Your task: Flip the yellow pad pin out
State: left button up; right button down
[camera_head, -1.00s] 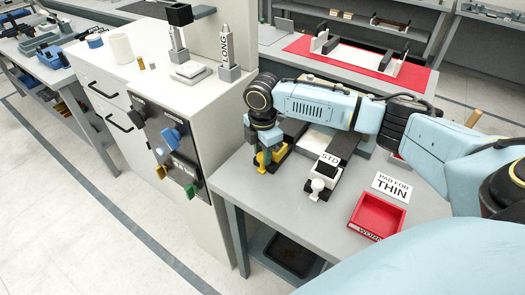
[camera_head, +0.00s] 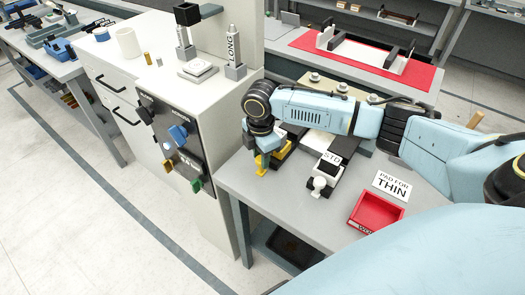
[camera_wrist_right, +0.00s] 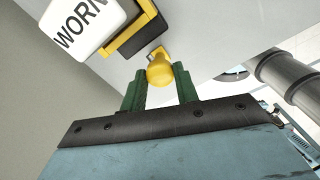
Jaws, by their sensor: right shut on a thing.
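The yellow pad pin shows in the right wrist view as a rounded yellow knob (camera_wrist_right: 160,70) at the tips of my green fingers. My right gripper (camera_wrist_right: 159,84) is shut on this knob. Behind it are a yellow and black bracket (camera_wrist_right: 137,38) and a white block marked WORN (camera_wrist_right: 82,24). In the head view my right gripper (camera_head: 262,157) is at the left end of the table fixture, with the yellow part (camera_head: 262,170) below it. My arm hides much of the fixture there. My left gripper is not in view.
A block marked STD (camera_head: 331,159) with a white knob stands right of the gripper. A red tray (camera_head: 376,212) and a PAD FOR THIN card (camera_head: 392,187) lie farther right on the grey table. A cabinet with colored knobs (camera_head: 178,134) stands to the left.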

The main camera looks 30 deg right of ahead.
aim_at(260, 161)
jog(key=c, duration=1.3)
grip_release()
jog(key=shift+s+a, duration=0.15)
jog(key=shift+a, duration=0.15)
notch_tip(260, 161, up, 13)
jog(key=shift+r, duration=0.2)
jog(key=shift+s, duration=0.1)
